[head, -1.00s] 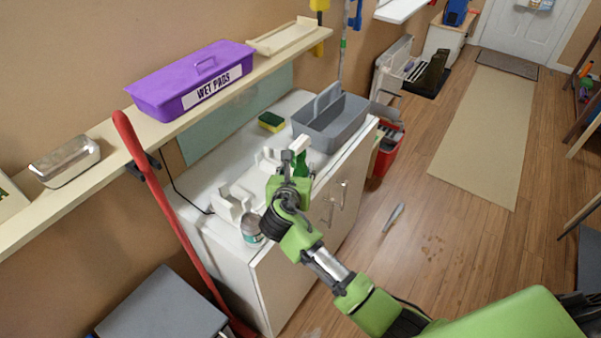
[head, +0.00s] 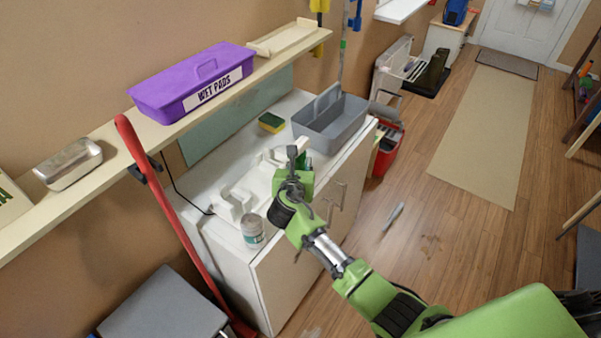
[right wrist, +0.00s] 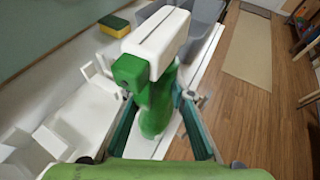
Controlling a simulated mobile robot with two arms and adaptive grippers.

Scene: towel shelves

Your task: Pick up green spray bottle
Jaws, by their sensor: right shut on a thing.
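The green spray bottle (right wrist: 155,105) has a green body and a white top. In the right wrist view it stands between the two dark fingers of my right gripper (right wrist: 160,125), which is shut on it. In the head view my right gripper (head: 297,165) is over the front edge of the white cabinet and hides most of the bottle; only a bit of green shows beside it. I cannot tell whether the bottle's base touches the cabinet top. My left gripper is not in view.
A white holder (head: 236,201) and a small jar (head: 253,232) stand on the cabinet top near my wrist. A grey caddy (head: 335,122) and a sponge (head: 271,122) are behind. A purple box (head: 190,85) sits on the wall shelf. The floor at right is mostly clear.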

